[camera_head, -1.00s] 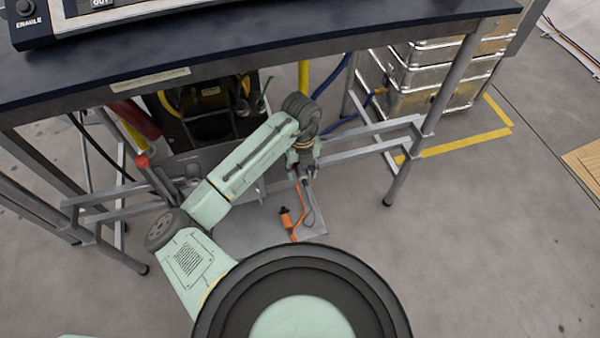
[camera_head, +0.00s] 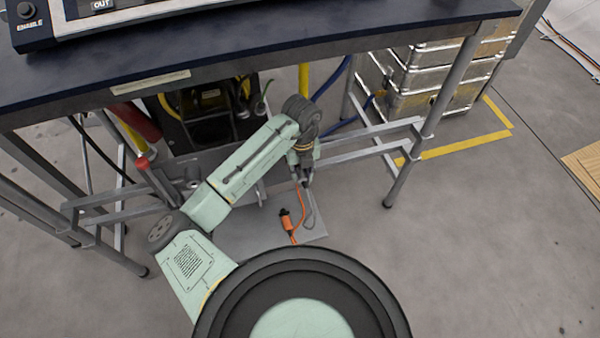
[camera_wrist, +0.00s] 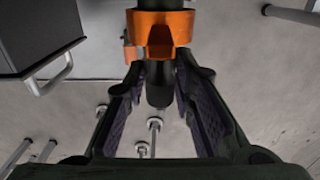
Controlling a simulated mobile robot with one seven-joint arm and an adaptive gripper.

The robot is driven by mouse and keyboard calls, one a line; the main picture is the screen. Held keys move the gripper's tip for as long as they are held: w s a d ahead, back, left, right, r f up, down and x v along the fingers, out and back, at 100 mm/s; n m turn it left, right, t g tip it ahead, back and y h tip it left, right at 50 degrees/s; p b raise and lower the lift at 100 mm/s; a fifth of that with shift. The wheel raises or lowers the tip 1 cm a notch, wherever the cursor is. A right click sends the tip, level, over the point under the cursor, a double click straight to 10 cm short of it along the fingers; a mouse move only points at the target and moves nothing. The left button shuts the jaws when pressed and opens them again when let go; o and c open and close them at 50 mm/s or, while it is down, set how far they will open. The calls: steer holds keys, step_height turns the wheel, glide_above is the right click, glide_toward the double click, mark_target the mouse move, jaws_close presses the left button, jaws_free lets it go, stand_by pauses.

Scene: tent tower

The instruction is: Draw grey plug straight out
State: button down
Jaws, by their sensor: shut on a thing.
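My gripper (camera_wrist: 160,110) has its two dark fingers closed around a dark grey cylindrical plug (camera_wrist: 158,88) in the wrist view. An orange collar (camera_wrist: 160,28) sits around the dark body just beyond the fingertips. In the head view my gripper (camera_head: 305,180) points down under the bench, and the held piece is too small to make out. An orange connector with a dark end (camera_head: 288,222) hangs or lies just below the gripper, with an orange cable. A thin grey cable loop is beside it. The socket cannot be made out.
A black machine (camera_head: 205,120) stands behind at left, metal cases (camera_head: 425,80) at back right.

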mark_target(305, 186)
steer(key=shift+s, duration=0.15)
steer(key=shift+s+d, duration=0.3)
steer(key=shift+s, duration=0.5)
steer(key=shift+s+d, duration=0.25)
steer(key=shift+s, duration=0.55)
steer(key=shift+s+f, duration=0.1)
